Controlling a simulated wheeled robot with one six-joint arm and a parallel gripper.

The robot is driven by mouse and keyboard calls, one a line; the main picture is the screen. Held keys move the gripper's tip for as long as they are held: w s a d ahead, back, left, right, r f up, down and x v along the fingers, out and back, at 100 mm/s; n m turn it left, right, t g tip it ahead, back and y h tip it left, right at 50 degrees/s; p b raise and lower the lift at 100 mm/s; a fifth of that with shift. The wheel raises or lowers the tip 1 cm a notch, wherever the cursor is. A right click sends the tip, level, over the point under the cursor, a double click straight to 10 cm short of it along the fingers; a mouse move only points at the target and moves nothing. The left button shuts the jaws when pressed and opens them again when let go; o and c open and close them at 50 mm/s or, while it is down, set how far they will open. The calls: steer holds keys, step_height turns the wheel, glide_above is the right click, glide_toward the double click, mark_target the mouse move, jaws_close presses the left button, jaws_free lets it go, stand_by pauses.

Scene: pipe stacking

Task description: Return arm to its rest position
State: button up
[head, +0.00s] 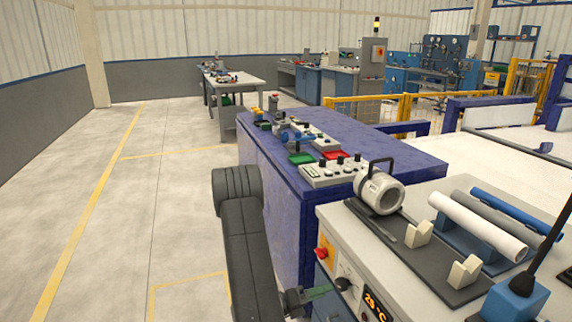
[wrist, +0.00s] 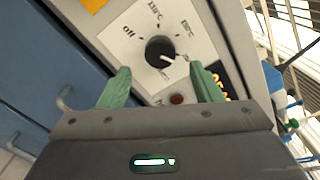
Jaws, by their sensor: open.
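My gripper (wrist: 158,88) is open and empty in the wrist view, its two green fingers apart. Between and beyond the fingers is a machine front with a black dial knob (wrist: 160,50) and a small red lamp (wrist: 177,99). In the head view my gripper (head: 322,289) is low, beside the front face of the white machine (head: 330,225). My arm hangs down along the left side of the blue cabinet. Whether the fingers touch the panel cannot be told.
A white pipe (head: 478,227), a grey pipe (head: 482,222) and a blue pipe (head: 515,212) lie on the machine top, near cream holders (head: 418,234) and a clamp ring (head: 382,192). The blue cabinet (head: 275,200) stands behind. Open floor (head: 120,220) lies at left.

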mark_target(338, 286)
steer(key=shift+x, duration=2.35)
steer(key=v, duration=1.4)
steer(key=x, duration=1.4)
steer(key=shift+d, duration=0.1)
steer(key=shift+f+m+b, duration=0.25)
steer(key=shift+m+b, duration=0.15)
steer(key=shift+b, duration=0.4)
steer(key=m+b, duration=0.5)
steer(key=b, duration=0.1)
steer(key=m+b, duration=0.4)
steer(key=shift+m+b, duration=0.3)
steer(key=shift+b, duration=0.1)
steer(key=shift+r+m+b, duration=0.15)
steer(key=shift+m+b, duration=0.45)
